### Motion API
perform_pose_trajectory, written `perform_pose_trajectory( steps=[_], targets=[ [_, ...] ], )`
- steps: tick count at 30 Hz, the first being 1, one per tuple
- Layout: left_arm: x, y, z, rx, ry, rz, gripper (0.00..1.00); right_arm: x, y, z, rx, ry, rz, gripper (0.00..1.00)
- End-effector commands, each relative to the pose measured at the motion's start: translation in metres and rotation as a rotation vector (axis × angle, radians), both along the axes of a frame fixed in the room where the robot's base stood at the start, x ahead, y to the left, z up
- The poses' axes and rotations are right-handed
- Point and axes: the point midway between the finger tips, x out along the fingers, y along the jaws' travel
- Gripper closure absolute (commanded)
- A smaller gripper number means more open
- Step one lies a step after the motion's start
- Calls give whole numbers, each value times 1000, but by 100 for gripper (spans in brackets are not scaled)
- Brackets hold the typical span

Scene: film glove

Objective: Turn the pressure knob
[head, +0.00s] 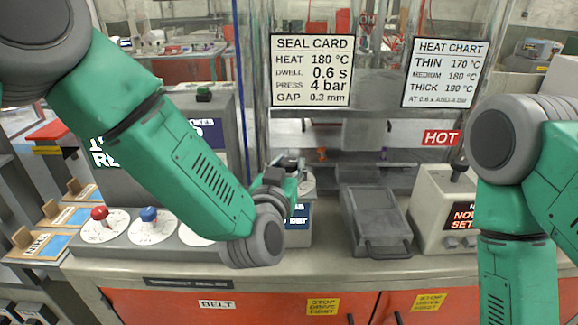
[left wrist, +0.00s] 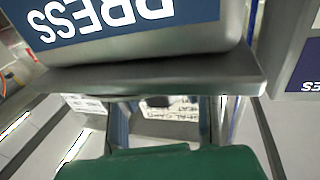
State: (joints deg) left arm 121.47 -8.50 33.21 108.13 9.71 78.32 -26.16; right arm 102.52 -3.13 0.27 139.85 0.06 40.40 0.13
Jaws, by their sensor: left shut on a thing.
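My left gripper (head: 289,164) is over the bench, partly hidden by its own wrist. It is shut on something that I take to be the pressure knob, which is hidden. Part of a pale dial (head: 307,185) shows just right of the gripper. A blue display (head: 298,214) ending in "bar" is below it, partly covered by my wrist. In the left wrist view a large blue label (left wrist: 120,18) reads PRESS upside down.
A red knob (head: 99,213) and a blue knob (head: 148,214) sit on dials at the left. A dark tray (head: 375,220) lies right of my left gripper. A pale box (head: 437,205) with a lever and a red HOT sign (head: 441,138) are farther right.

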Motion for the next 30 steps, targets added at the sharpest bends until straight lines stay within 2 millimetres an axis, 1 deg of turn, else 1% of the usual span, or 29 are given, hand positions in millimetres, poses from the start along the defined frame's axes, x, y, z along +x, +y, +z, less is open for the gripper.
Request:
perform_pose_trajectory(
  steps=[16, 22, 30],
  targets=[
    [1, 2, -2, -1, 1, -515, 100, 0, 0, -22, 0, 0, 0, 60],
    [2, 2, -1, 0, 1, -704, 100, 0, 0, -23, 0, 0, 0, 60],
    [2, 1, 0, 2, -1, -954, 100, 0, 0, -20, 0, 0, 0, 60]
  ],
)
